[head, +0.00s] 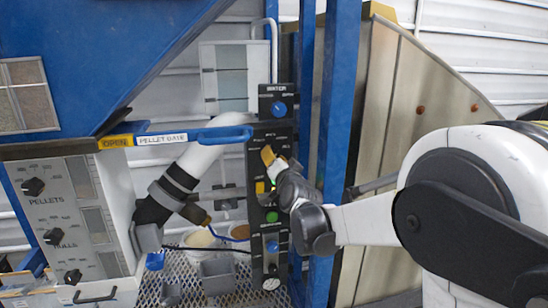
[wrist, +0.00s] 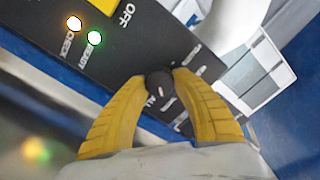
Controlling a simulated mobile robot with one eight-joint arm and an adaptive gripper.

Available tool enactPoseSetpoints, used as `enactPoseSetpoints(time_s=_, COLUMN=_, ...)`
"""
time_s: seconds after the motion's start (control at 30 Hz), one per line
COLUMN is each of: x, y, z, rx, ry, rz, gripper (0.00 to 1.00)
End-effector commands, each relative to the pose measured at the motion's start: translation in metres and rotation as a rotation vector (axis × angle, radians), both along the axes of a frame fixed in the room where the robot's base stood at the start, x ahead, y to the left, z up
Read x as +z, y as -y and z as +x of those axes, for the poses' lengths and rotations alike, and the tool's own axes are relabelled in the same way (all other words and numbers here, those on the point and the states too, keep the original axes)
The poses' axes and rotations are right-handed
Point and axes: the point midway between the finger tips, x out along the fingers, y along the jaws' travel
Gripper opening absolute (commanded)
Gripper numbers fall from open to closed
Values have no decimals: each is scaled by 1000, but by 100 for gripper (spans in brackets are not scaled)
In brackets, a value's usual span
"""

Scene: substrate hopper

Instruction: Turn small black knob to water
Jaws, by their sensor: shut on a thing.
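The small black knob (wrist: 160,83) sits on the black control panel (wrist: 105,50), between my gripper's two yellow fingers. My gripper (wrist: 160,88) is shut on the knob, with a fingertip on each side. A white pointer mark shows on the knob, and part of a label shows beside it, too cut off to read fully. In the head view, my gripper (head: 268,156) is at the upper part of the black panel (head: 283,135), and its fingers hide the knob there. The box labelled WATER (head: 272,90) with a blue knob (head: 279,109) is above it.
The panel carries a lit green light (wrist: 94,38), a glowing orange-white light (wrist: 74,23) and a green button (head: 272,215). A blue handle (head: 225,134) labelled pellet gate is close left. A blue post (head: 335,130) stands behind right. Buckets (head: 197,240) sit below left.

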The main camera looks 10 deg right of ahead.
Motion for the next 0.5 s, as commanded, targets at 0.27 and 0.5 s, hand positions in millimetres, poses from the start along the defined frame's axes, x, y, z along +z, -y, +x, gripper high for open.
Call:
enactPoseSetpoints(time_s=0.27, x=0, y=0, z=0, rx=-1, ry=1, rz=-1, gripper=57)
enactPoseSetpoints(time_s=0.5, x=0, y=0, z=-5, rx=0, ry=0, rz=-1, gripper=57)
